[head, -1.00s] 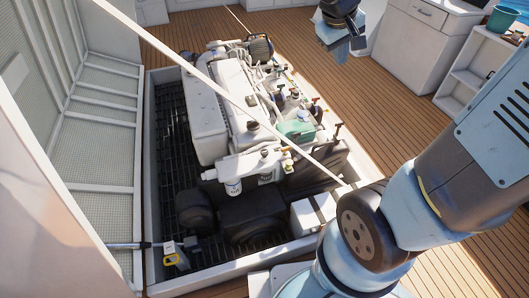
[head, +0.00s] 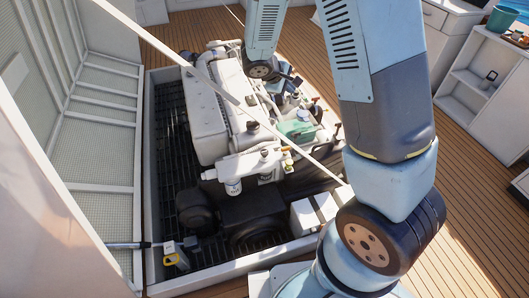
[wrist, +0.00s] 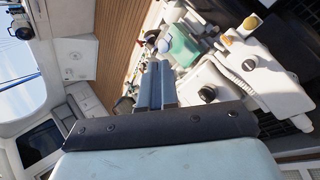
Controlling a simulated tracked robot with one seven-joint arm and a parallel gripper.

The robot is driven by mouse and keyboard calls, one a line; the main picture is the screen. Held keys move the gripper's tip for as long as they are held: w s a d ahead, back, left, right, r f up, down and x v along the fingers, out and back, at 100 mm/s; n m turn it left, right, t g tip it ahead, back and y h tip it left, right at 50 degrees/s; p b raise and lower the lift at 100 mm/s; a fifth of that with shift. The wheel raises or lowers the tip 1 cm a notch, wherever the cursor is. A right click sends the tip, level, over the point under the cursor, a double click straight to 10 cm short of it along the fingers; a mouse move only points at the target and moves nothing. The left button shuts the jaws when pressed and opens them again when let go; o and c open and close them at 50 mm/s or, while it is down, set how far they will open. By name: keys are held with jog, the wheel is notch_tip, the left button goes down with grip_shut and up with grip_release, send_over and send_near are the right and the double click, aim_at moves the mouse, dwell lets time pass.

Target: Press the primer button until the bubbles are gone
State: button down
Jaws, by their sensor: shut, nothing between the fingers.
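The white engine (head: 205,115) sits in the open hatch in the head view. On its near side are a white filter-like canister (head: 232,187) and a small yellow-topped part (head: 287,157). I cannot tell which part is the primer button, and no bubbles can be made out. In the wrist view my gripper (wrist: 157,84) has its two blue-grey fingers together with nothing between them. They show beside the green box (wrist: 185,45) and the white housing with a black cap (wrist: 207,94); contact cannot be judged. In the head view my gripper is not clear among the engine parts.
A pale strut (head: 220,90) slants across the hatch opening. The raised hatch lid (head: 105,150) stands at the left. White boxes (head: 305,215) sit at the hatch's near right corner. The wooden deck (head: 470,215) at the right is clear.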

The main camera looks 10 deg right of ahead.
jog(key=w+a+f+n+t, duration=0.15)
jog(key=a+f+n, duration=0.3)
jog(key=f, duration=0.75)
jog(key=n, duration=0.3)
send_over(266, 150)
jog(key=s+a, duration=0.1)
jog(key=s, duration=0.1)
notch_tip(266, 150, down, 9)
jog(key=shift+w+a+r+y, duration=0.15)
jog(key=shift+w+y, duration=0.1)
jog(key=shift+y, duration=0.05)
jog(key=shift+t, duration=0.25)
jog(key=shift+f, duration=4.4)
jog(key=shift+f, duration=1.2)
jog(key=shift+r, duration=1.3)
